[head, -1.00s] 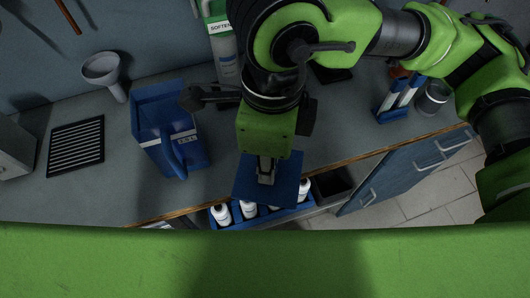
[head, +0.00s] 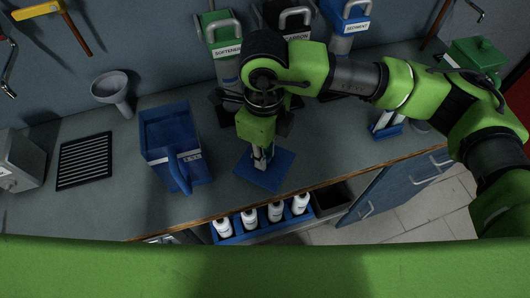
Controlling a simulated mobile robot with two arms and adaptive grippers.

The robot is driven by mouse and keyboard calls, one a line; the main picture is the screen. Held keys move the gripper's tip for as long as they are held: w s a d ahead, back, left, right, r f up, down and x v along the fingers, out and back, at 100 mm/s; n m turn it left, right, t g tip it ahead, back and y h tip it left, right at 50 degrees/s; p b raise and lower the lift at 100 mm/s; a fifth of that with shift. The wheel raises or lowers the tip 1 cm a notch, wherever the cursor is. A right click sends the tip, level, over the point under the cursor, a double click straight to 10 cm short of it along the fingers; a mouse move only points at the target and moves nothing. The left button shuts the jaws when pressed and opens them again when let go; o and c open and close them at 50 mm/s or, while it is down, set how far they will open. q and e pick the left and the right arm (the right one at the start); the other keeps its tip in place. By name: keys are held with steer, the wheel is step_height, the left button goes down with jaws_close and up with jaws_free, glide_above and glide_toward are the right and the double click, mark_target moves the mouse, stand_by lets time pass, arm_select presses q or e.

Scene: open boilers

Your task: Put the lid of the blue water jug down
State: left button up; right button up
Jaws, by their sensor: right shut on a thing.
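The blue water jug (head: 158,148) stands on the counter left of centre, its top open and its handle facing the front. Its lid (head: 272,179), a flat blue square plate, is to the right of the jug. My right gripper (head: 261,160) points down and is shut on the lid's grip from above. The lid is over the counter top near its front edge, apart from the jug; I cannot tell whether it touches the counter. My left gripper is not in view.
An open drawer below the counter edge holds a blue crate (head: 227,238) with several white bottles. A grey funnel (head: 113,90) and a black grille (head: 85,161) are at left. Green and blue containers stand along the back. The counter between jug and lid is clear.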

steer(key=shift+w+f, duration=0.45)
steer(key=shift+f, duration=0.1)
steer(key=f+p, duration=0.2)
steer(key=f, duration=0.1)
steer(key=shift+w+d, duration=0.1)
steer(key=shift+w, duration=0.2)
steer(key=shift+f, duration=0.35)
steer(key=shift+f, duration=0.1)
steer(key=shift+f, duration=0.15)
steer(key=o, duration=0.9)
